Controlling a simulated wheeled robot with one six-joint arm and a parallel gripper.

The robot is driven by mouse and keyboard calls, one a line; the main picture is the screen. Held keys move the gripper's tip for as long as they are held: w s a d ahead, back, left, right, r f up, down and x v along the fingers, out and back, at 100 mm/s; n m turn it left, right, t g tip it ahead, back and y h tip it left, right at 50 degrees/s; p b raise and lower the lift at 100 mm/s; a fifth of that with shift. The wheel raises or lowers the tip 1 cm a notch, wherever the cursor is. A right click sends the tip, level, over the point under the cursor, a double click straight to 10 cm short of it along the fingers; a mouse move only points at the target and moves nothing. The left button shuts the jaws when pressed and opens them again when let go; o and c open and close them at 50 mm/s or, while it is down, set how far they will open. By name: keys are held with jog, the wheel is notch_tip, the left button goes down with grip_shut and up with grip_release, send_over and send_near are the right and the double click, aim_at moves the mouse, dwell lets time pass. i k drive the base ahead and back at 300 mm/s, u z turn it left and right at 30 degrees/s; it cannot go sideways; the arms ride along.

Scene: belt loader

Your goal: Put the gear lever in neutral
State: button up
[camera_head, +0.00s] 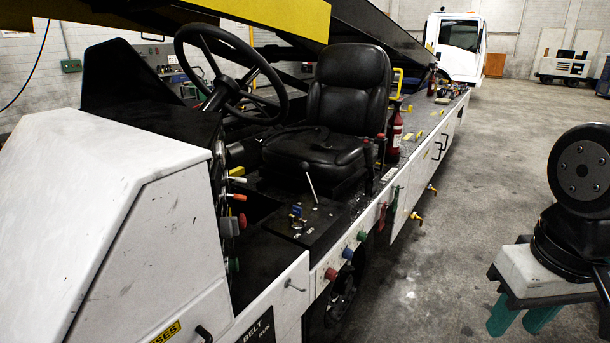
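My gripper (520,318) is at the lower right, over the concrete floor and well apart from the lever. Its green fingers are apart with nothing seen between them.
The black seat (325,150) and steering wheel (232,75) stand behind the panel. The white front cowl (95,215) fills the left. Coloured buttons (347,253) line the side. Dash handles (236,197) stick out left of the panel. The floor (450,250) at right is clear.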

aim_at(304, 166)
jog(key=z, duration=0.2)
jog(key=i, duration=1.05)
jog(key=u, duration=0.25)
